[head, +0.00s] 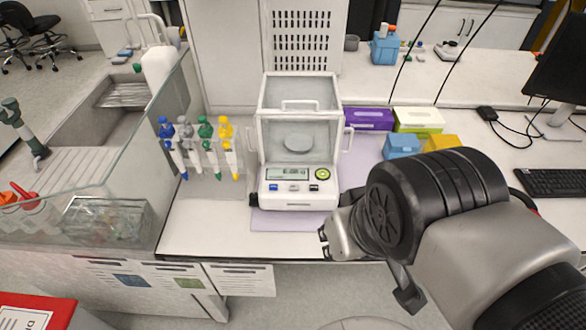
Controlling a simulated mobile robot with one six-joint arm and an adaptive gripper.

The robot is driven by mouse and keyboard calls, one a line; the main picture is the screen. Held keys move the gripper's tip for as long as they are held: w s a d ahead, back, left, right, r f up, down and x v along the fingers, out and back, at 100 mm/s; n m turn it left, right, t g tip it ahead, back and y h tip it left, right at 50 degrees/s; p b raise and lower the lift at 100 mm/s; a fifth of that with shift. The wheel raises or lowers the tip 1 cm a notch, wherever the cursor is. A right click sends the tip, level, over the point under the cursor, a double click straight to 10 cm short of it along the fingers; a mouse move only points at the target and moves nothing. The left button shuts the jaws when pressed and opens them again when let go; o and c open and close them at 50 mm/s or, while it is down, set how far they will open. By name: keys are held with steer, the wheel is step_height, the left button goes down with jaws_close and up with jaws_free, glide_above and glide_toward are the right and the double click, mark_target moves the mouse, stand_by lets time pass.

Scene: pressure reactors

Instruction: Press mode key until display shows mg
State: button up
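A white analytical balance (268,202) with a clear draft shield stands on the bench in the head view. Its round weighing pan (298,144) looks empty. On its front panel is a grey-green display (288,174); its characters are too small to read. Below the display are a blue key (273,187), a grey key (293,188) and a black key (314,188). A round green button (322,174) is to the right of the display. I cannot tell which is the mode key. My gripper (324,240) is in front of the balance's lower right corner, apart from the keys; its fingers are mostly hidden.
Several pipettes (204,150) with coloured tops hang in a stand left of the balance. Purple (369,119), green-white (418,120), blue (401,146) and yellow (441,143) boxes stand to the right. A sink (85,125) behind glass is at the left. The bench edge is below the balance.

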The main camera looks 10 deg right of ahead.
jaws_close()
stand_by(1.2)
